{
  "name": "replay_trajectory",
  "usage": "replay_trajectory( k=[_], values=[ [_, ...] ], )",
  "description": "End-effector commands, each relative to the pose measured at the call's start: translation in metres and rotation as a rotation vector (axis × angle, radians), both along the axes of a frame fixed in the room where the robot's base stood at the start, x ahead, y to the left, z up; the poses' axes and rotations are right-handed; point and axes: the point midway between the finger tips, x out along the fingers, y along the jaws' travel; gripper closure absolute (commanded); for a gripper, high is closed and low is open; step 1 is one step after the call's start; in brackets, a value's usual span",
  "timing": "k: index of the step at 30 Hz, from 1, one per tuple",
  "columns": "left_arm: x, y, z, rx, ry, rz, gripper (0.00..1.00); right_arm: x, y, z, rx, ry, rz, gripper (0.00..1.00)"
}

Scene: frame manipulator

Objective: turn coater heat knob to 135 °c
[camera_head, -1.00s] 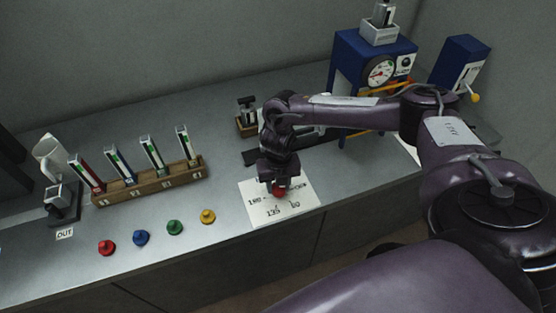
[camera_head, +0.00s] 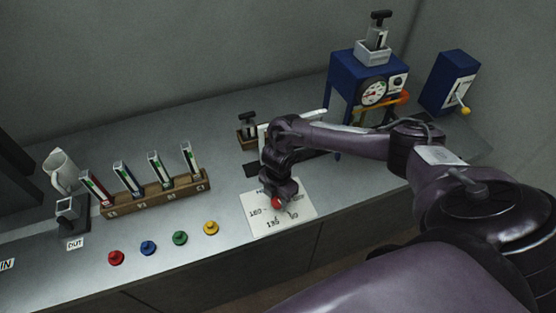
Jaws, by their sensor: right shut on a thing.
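The coater heat knob is red (camera_head: 277,203) and sits on a white dial card (camera_head: 296,221) at the front of the bench. The card carries printed marks, among them 135 and 180 near its front edge. My right gripper (camera_head: 277,197) points down over the card and is shut on the knob, hiding much of it. The knob's pointer direction cannot be made out. My left gripper is not in view.
Red, blue, green (camera_head: 180,238) and yellow (camera_head: 211,228) knobs stand left of the card. Behind them is a wooden rack (camera_head: 155,198) with several slides. A blue gauge machine (camera_head: 357,84) and a blue lever box (camera_head: 449,82) stand at the back right.

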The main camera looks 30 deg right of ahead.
Motion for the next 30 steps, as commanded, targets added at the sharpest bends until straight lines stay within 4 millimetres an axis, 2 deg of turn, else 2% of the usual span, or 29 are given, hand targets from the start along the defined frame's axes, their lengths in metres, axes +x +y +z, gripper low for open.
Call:
replay_trajectory(
  k=[3,12,21,30],
  values=[
    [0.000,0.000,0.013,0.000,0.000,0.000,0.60,0.000,0.000,0.004,-0.001,-0.001,-0.112,0.86],
    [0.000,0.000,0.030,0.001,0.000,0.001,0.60,0.000,-0.001,0.003,-0.001,-0.001,-0.391,0.86],
    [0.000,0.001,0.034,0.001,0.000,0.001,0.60,0.000,-0.001,0.002,-0.001,-0.003,-0.608,0.86],
    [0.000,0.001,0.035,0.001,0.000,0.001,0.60,0.000,-0.001,0.002,-0.001,-0.004,-0.722,0.86]
  ],
)
